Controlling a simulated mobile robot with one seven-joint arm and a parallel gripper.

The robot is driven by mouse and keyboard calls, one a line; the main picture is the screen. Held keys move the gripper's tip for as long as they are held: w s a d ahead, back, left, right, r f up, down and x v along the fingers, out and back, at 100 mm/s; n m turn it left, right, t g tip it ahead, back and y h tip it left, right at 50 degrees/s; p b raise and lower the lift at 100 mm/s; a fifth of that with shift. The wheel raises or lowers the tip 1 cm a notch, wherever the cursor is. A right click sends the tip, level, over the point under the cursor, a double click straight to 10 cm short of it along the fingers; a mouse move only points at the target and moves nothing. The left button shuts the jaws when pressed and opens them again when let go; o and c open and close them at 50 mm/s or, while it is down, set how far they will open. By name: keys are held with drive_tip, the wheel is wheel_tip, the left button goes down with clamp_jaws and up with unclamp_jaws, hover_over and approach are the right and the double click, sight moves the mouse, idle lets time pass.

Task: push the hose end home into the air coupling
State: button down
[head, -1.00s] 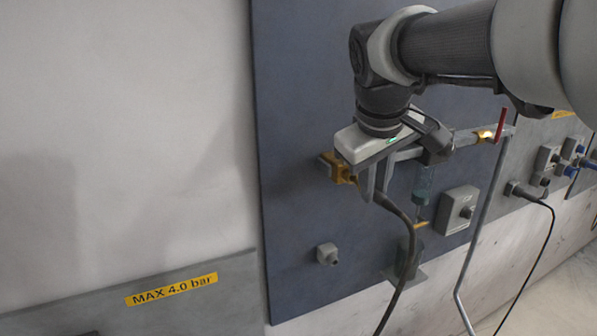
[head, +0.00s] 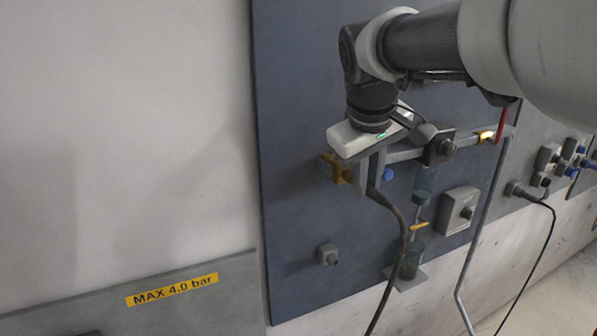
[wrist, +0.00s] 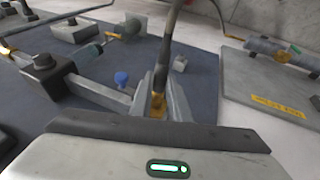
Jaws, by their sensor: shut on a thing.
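A brass fitting (head: 335,168), which looks like the air coupling, sits on the dark blue panel just left of my gripper in the head view. My gripper (head: 370,186) is shut on the dark hose (head: 401,225), which hangs down from the fingers in a curve. In the wrist view the hose (wrist: 171,45) runs down between the two fingers of my gripper (wrist: 161,92). Brass (wrist: 157,103) shows low between them. The fingers and gripper body hide the hose tip, so I cannot tell how far it is in the coupling.
A grey clamp bar (head: 405,154) with a dark block (head: 440,147) lies close right of my gripper. A blue knob (head: 388,174), a glass cylinder (head: 424,180) and a grey box (head: 458,210) are nearby. The panel's lower left is mostly clear.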

drive_tip(key=shift+w+a, duration=0.1)
drive_tip(key=shift+w, duration=0.2)
drive_tip(key=shift+w, duration=0.1)
drive_tip(key=c, duration=1.6)
unclamp_jaws()
drive_tip(key=shift+w+a, duration=0.1)
drive_tip(key=v, duration=1.7)
drive_tip(key=shift+s+r, duration=0.2)
drive_tip(key=shift+s, duration=0.05)
drive_tip(key=s+f+m, duration=0.1)
drive_tip(key=s+f, duration=0.3)
drive_tip(key=f, duration=0.4)
drive_tip(key=s+d+f+m+y, duration=0.1)
drive_tip(key=s+f, duration=0.3)
drive_tip(key=f, duration=0.4)
drive_tip(key=s+d+f+m+t, duration=0.1)
drive_tip(key=s+f+m, duration=0.2)
drive_tip(key=s+f, duration=0.2)
wheel_tip(320, 180, down, 4)
drive_tip(key=shift+s+d+r+y, duration=0.1)
drive_tip(key=shift+d+r+y, duration=0.15)
drive_tip(key=shift+y, duration=0.15)
